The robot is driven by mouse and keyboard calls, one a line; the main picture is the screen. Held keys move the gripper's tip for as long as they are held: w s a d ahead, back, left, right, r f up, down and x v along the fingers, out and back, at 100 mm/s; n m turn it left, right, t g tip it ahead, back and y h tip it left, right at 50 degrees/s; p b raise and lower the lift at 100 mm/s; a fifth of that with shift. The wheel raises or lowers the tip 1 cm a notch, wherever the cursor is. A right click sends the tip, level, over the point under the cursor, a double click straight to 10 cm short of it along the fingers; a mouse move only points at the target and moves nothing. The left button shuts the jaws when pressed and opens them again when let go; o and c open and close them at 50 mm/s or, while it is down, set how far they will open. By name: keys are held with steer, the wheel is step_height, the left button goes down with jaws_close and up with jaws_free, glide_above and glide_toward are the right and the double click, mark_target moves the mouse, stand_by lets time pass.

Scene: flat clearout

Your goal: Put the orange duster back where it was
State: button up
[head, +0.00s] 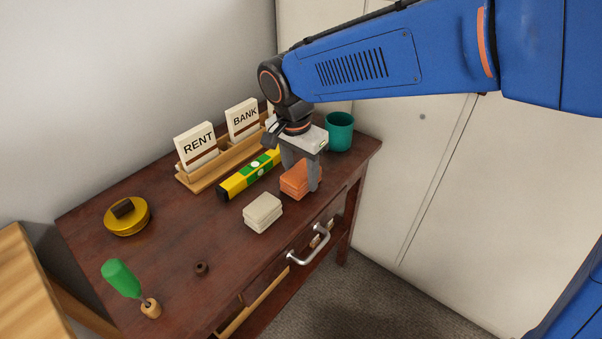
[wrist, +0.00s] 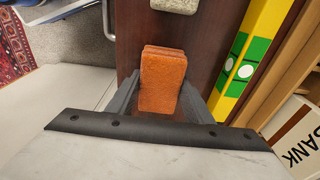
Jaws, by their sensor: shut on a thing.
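The orange duster (head: 294,181) is a small block at the right part of the dark wooden desk, near its front edge. My gripper (head: 300,180) points down over it and is shut on it, one finger on each side. In the wrist view the duster (wrist: 162,78) sits between the two fingers of my gripper (wrist: 162,95). I cannot tell whether its underside touches the desk top.
A cream block (head: 263,212) lies left of the duster. A yellow-green level (head: 249,174) and a wooden rack (head: 203,181) with RENT and BANK cards are behind. A teal cup (head: 340,131) stands at the back right. The desk's front left has a green-handled tool (head: 121,278).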

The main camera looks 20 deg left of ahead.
mark_target(297, 175)
steer(key=o, duration=1.2)
steer(key=shift+f, duration=0.1)
step_height(297, 175, up, 12)
steer(key=s, duration=0.1)
steer(key=shift+s+a, duration=0.2)
steer(key=shift+a, duration=0.1)
